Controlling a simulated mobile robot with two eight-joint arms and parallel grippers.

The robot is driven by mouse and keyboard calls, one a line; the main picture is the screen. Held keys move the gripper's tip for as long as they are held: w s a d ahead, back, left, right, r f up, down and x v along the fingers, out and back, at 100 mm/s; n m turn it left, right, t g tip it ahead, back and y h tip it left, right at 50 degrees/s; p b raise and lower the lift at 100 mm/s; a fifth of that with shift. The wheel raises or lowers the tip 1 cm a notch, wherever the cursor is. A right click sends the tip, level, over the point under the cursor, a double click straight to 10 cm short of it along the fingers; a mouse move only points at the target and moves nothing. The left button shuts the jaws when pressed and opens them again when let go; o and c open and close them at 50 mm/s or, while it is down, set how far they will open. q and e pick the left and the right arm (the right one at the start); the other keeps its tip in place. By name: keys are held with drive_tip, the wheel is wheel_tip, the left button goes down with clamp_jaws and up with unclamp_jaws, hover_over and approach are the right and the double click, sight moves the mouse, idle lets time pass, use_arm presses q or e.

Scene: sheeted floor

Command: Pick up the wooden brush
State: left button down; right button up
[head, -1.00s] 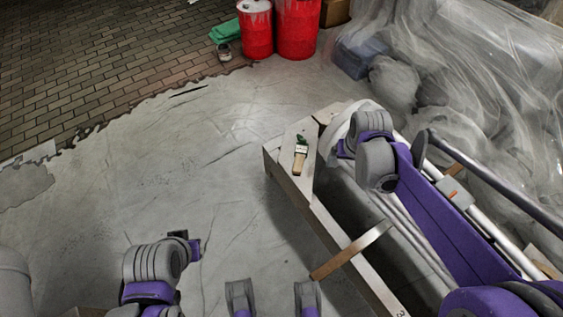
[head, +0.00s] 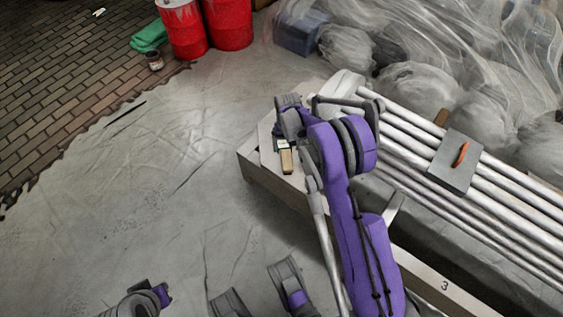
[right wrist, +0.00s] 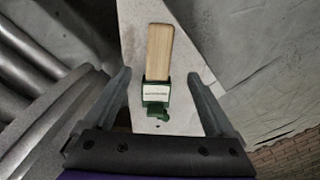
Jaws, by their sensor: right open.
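The wooden brush (head: 286,160) lies on the near-left end of a long wooden bench (head: 259,171) in the head view, partly hidden by my right arm. In the right wrist view its pale wooden handle (right wrist: 159,52) points away from me, and its green end with a white label lies nearer the palm. My right gripper (right wrist: 159,76) is open, with one finger on each side of the brush and visible gaps to both. In the head view the right gripper (head: 286,128) is over the brush. My left gripper (head: 160,294) is low at the left; its jaws are unclear.
Metal pipes (head: 500,190) run along the right of the bench, with a grey plate with an orange handle (head: 455,160) on them. Red drums (head: 228,22), a green cloth (head: 150,35) and a small can (head: 154,61) stand at the back left. The sheeted floor at left is clear.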

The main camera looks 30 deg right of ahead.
sight(287, 159)
drive_tip(key=f+b, duration=0.1)
drive_tip(key=f, duration=0.3)
drive_tip(key=f+b, duration=0.1)
drive_tip(key=f, duration=0.4)
drive_tip(key=shift+s+f+b, duration=0.2)
drive_tip(key=shift+f+b, duration=0.05)
drive_tip(key=shift+b, duration=0.15)
clamp_jaws()
wheel_tip(287, 159, up, 10)
drive_tip(key=p, duration=0.2)
drive_tip(key=shift+p, duration=0.4)
